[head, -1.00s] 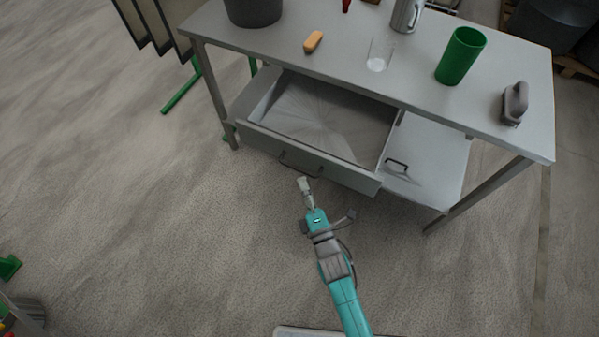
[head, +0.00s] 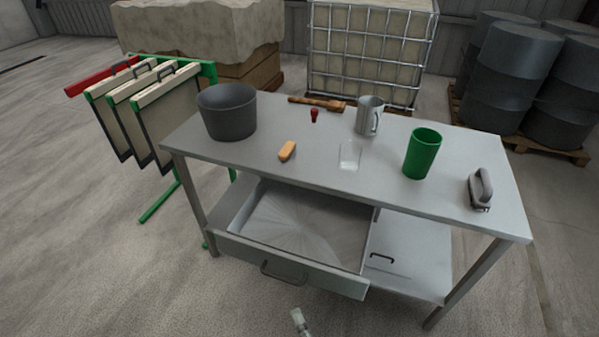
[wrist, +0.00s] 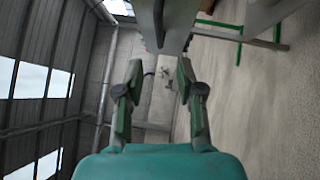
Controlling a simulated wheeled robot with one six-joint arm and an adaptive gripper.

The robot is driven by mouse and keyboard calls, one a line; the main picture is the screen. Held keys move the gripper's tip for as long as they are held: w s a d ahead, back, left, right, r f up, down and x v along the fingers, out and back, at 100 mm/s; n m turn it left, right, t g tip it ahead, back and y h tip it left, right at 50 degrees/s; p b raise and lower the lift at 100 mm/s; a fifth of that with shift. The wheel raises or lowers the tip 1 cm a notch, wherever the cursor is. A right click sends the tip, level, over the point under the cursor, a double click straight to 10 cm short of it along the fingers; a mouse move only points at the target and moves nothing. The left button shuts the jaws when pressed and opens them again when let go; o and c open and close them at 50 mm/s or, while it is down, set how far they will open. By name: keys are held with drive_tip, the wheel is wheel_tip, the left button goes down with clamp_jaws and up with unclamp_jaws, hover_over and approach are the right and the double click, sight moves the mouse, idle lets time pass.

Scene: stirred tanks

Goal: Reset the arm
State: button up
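My gripper (wrist: 159,74) shows in the wrist view with its two fingers apart and nothing held between them. In the head view only a small pale tip of my arm (head: 299,321) shows at the bottom edge, in front of the open drawer (head: 318,278). The rest of my arm is out of that view. The wrist picture is turned sideways, with a wall and windows at left and the floor at right.
The metal table (head: 345,185) carries a dark bucket (head: 227,112), orange block (head: 287,151), clear glass (head: 350,156), steel jug (head: 370,115), green cylinder (head: 422,154) and grey handled tool (head: 481,190). A green rack of panels (head: 150,115) stands left. Floor at left is open.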

drive_tip(key=s+d+r+m+h, duration=0.3)
drive_tip(key=s+d+m+h, duration=0.2)
drive_tip(key=s+d+m, duration=1.05)
drive_tip(key=s+d+r+m+g+h, duration=0.2)
drive_tip(key=s+r+m, duration=0.7)
drive_tip(key=s, duration=0.5)
drive_tip(key=shift+d+r+g+h, duration=0.4)
drive_tip(key=shift+d+r+h, duration=0.2)
drive_tip(key=shift+r+h, duration=0.25)
